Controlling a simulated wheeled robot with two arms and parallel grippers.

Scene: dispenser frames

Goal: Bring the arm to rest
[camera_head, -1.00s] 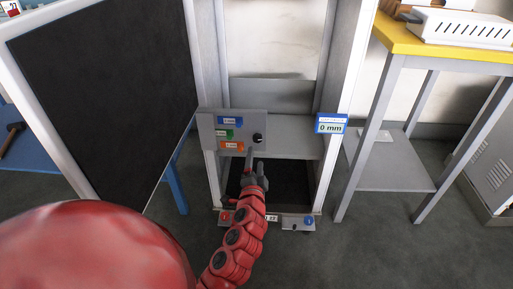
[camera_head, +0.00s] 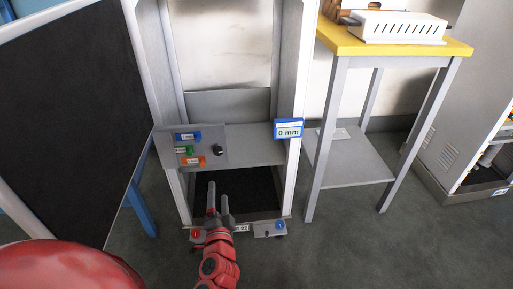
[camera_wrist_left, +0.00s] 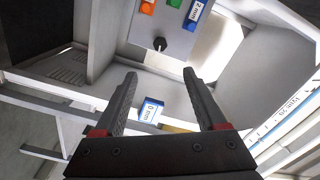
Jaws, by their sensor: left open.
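My left gripper (camera_head: 218,201) is open and empty, low in front of the grey dispenser frame (camera_head: 240,142). Its red arm (camera_head: 214,262) comes up from the bottom of the head view. In the left wrist view the two dark fingers (camera_wrist_left: 162,100) stand wide apart with nothing between them. The panel with a black knob (camera_head: 218,151) and blue, green and orange labels is above the gripper, apart from it. The panel's knob also shows in the left wrist view (camera_wrist_left: 159,44). My right gripper is not seen.
A blue "0 mm" sign (camera_head: 289,129) is on the frame's right post. A yellow-topped table (camera_head: 340,42) with a white slotted box (camera_head: 398,27) stands to the right. A black board (camera_head: 70,120) stands to the left. Grey floor (camera_head: 350,235) is clear at front right.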

